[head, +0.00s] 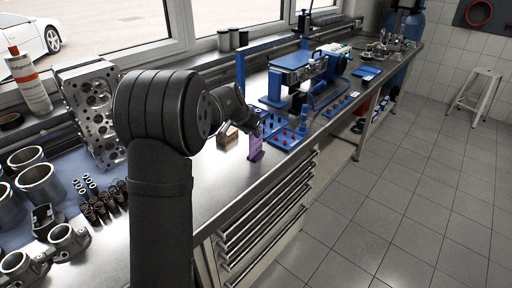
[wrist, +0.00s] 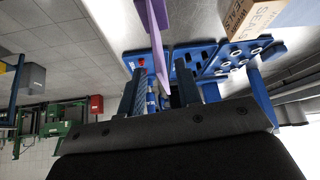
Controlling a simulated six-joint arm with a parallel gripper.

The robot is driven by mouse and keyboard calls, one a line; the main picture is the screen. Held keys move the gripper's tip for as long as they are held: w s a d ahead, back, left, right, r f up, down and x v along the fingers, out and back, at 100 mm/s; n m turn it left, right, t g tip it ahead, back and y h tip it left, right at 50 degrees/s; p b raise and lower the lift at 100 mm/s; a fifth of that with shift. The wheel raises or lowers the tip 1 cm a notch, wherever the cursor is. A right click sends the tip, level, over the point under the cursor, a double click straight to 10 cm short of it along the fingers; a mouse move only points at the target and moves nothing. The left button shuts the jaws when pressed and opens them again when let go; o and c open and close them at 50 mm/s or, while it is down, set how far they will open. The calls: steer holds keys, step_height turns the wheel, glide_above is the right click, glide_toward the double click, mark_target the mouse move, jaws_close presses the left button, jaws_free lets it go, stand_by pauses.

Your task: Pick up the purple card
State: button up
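The purple card (head: 256,149) stands upright near the front edge of the metal workbench, in front of a small cardboard box. My gripper (head: 254,123) is at its upper end, reaching in from the left. In the wrist view the purple card (wrist: 157,50) shows as a thin, nearly edge-on strip that reaches down between my gripper's fingers (wrist: 160,92). The fingers look apart, with a gap on each side of the card, so the gripper appears open around it. The card's lower end lies at a wider purple piece at the top of the wrist view.
The cardboard box (head: 228,137) is close behind the card; its lettering shows in the wrist view (wrist: 262,15). Blue trays (head: 285,138) with red pegs lie just beyond. Engine parts and a cylinder head (head: 92,112) fill the left bench. The floor at right is mostly clear.

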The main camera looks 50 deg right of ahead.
mark_target(256, 142)
steer(key=shift+d+r+x, duration=0.1)
steer(key=shift+d+x, duration=0.05)
steer(key=shift+x, duration=0.75)
steer(key=shift+d+r+x, duration=0.1)
steer(key=shift+d+x, duration=0.05)
steer(key=shift+x, duration=0.7)
steer(key=shift+d+r+x, duration=0.1)
steer(key=shift+d+x, duration=0.05)
steer(key=shift+x, duration=0.75)
steer(key=shift+w, duration=0.1)
jaws_close()
